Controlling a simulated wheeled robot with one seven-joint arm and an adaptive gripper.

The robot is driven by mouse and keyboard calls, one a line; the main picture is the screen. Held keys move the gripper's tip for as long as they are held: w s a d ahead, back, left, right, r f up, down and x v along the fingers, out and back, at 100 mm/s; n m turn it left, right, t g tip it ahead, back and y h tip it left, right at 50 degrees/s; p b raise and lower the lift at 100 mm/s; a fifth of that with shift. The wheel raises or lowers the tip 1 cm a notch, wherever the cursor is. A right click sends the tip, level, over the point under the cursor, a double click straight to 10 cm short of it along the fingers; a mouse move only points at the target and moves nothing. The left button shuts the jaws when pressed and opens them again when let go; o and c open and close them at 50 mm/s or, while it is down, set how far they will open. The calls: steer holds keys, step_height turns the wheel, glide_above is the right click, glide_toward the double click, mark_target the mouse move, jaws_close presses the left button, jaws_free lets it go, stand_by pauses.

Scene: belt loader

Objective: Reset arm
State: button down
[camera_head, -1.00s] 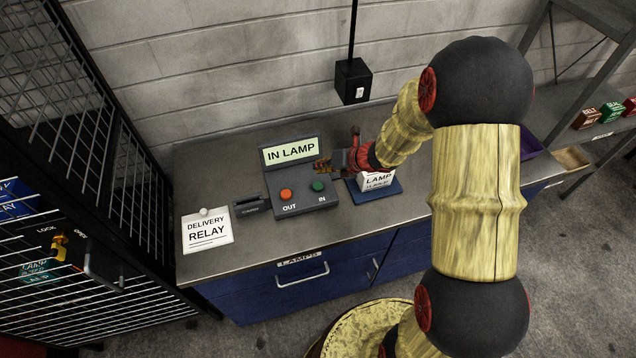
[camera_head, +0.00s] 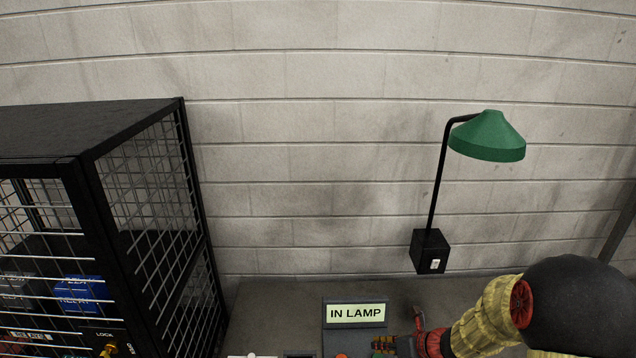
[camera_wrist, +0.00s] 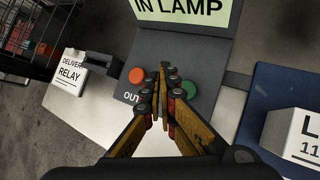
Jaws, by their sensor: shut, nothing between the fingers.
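My gripper (camera_wrist: 163,92) is shut and empty in the wrist view. Its fingertips are over the control panel (camera_wrist: 185,50), between the orange OUT button (camera_wrist: 136,75) and the green button (camera_wrist: 188,88). I cannot tell whether the tips touch the panel. In the head view my gripper (camera_head: 384,345) shows at the bottom edge, just right of the panel's IN LAMP display (camera_head: 355,313). The rest of the panel is mostly cut off there.
A black wire cage (camera_head: 150,200) stands at the left. A green lamp (camera_head: 487,138) rises from a black wall box (camera_head: 430,251).

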steer(key=s+a+r+n+g+b, duration=0.1)
steer(key=s+a+r+n+g, duration=0.15)
steer(key=s+n, duration=0.55)
steer(key=s+a+r+n+g, duration=0.1)
steer(key=s+r+n+g, duration=0.15)
steer(key=s+n, duration=0.6)
steer(key=s+d+r+n+t+h+b, duration=0.4)
steer(key=s+r+n+h+b, duration=0.2)
steer(key=s+r+n, duration=0.5)
step_height(320, 180, up, 4)
steer(key=n, duration=0.5)
steer(key=shift+s+d+f, duration=0.15)
steer(key=shift+s+d, duration=0.05)
steer(key=shift+s, duration=0.15)
steer(key=c, duration=2.6)
jaws_free()
steer(key=shift+n, duration=0.25)
